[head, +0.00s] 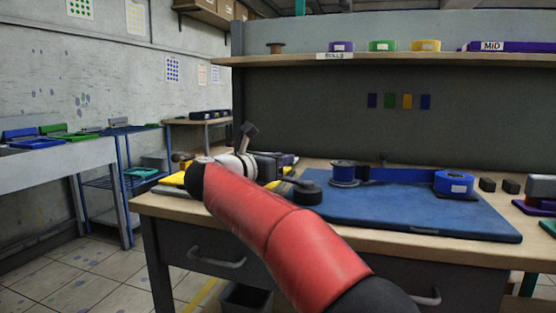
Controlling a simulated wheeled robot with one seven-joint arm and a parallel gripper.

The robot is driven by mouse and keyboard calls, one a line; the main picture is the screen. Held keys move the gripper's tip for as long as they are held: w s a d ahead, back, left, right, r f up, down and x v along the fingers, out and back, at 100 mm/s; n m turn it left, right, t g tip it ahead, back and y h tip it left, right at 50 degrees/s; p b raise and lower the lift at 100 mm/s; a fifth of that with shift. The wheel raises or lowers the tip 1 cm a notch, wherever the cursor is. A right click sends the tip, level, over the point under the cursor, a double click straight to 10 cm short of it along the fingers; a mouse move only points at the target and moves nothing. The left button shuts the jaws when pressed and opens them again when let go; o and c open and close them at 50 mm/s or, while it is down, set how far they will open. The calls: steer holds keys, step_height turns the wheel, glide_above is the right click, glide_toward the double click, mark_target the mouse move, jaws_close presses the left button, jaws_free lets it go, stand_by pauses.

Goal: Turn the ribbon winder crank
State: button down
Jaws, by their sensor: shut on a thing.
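The ribbon winder stands on a blue mat (420,212) on the workbench, with a blue spool (343,174) near its left side. A blue ribbon (402,175) runs from the spool right to a blue ribbon roll (455,184) with a white label. The dark crank (308,193) lies left of and in front of the spool, low over the mat's left end. My gripper (290,181) reaches in from the left and is shut at the crank's left end. Its fingertips are small and dark, so the exact grip is hard to see.
Small black blocks (487,185) sit right of the roll. Yellow items (172,180) lie behind my wrist at the bench's left end. A shelf (400,58) with ribbon rolls hangs above. The mat's front middle is clear. A side table (60,155) stands left.

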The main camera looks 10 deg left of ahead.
steer(key=shift+r, duration=0.1)
steer(key=c, duration=1.3)
jaws_free()
steer(key=b+v, duration=0.1)
steer(key=v, duration=0.6)
steer(key=shift+s+a, duration=0.3)
